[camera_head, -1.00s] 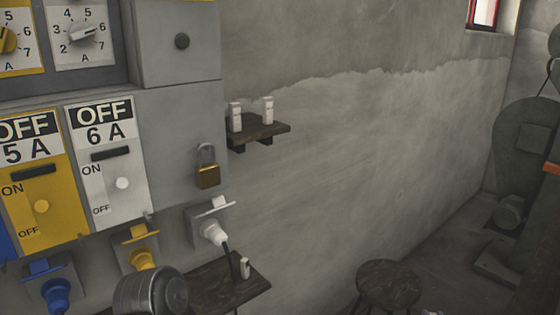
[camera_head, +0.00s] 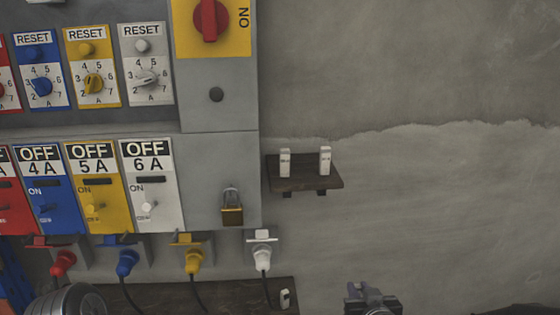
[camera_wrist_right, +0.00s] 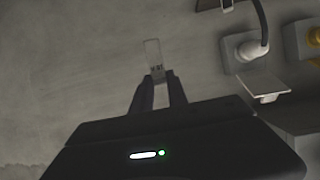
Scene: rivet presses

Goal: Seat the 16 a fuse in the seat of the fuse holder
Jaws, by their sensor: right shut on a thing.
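In the right wrist view, my right gripper (camera_wrist_right: 161,78) is shut on a pale, see-through-looking fuse (camera_wrist_right: 153,55). The fuse points away from the fingertips, with small dark marking that is too blurred to read surely. In the head view, my right gripper (camera_head: 369,296) shows at the bottom edge, below and right of the wall shelf; the fuse is not clear there. Two white fuse-like pieces, left (camera_head: 285,162) and right (camera_head: 325,160), stand upright on that shelf. I cannot pick out the fuse holder or its seat for sure.
The dark wall shelf (camera_head: 305,181) sits right of the grey control cabinet (camera_head: 220,155). A padlock (camera_head: 232,212) and a white plug (camera_head: 262,256) are nearby. A lower dark bench (camera_head: 220,292) bears a small white piece (camera_head: 285,298). The wall to the right is bare.

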